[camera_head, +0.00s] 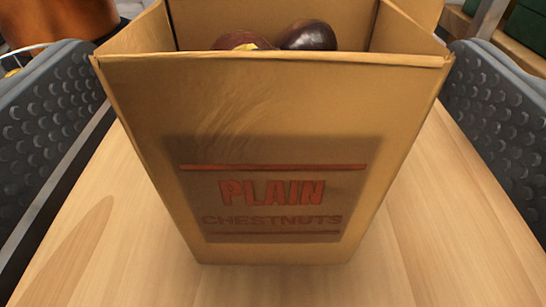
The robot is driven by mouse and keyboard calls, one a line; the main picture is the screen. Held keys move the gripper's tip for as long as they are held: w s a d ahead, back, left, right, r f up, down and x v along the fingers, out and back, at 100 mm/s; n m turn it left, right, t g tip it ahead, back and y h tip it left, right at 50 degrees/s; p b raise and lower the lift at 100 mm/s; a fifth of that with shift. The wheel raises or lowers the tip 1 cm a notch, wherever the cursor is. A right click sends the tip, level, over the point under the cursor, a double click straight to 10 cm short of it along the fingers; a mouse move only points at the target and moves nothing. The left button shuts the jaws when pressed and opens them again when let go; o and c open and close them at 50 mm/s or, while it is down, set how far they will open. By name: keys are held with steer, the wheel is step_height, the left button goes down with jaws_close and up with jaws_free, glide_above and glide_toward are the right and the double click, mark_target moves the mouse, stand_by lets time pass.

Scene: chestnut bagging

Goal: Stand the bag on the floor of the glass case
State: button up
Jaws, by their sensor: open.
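The bag (275,110) is a brown paper bag marked "PLAIN CHESTNUTS" in red. It stands upright on a light wooden surface, open at the top. Dark chestnuts (308,37) show inside its mouth. My gripper (272,130) is open, with one dark, dimpled finger pad on each side of the bag. There are gaps between the pads and the bag's lower sides; near the bag's top edge I cannot tell whether they touch. No glass case can be made out in this view.
The wooden surface (405,260) is bare around the foot of the bag. A copper-brown rounded vessel (60,18) is at the top left behind the left pad. Dark green objects (527,25) with a wooden edge are at the top right.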

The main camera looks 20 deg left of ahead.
mark_target(272, 0)
steer(key=x, duration=0.1)
steer(key=b+x, duration=0.1)
steer(key=x, duration=0.1)
steer(key=shift+r, duration=0.35)
steer(key=shift+w+a+f, duration=0.1)
steer(key=shift+w+a, duration=0.05)
steer(key=shift+w, duration=0.4)
steer(key=shift+c, duration=0.3)
steer(key=c, duration=1.5)
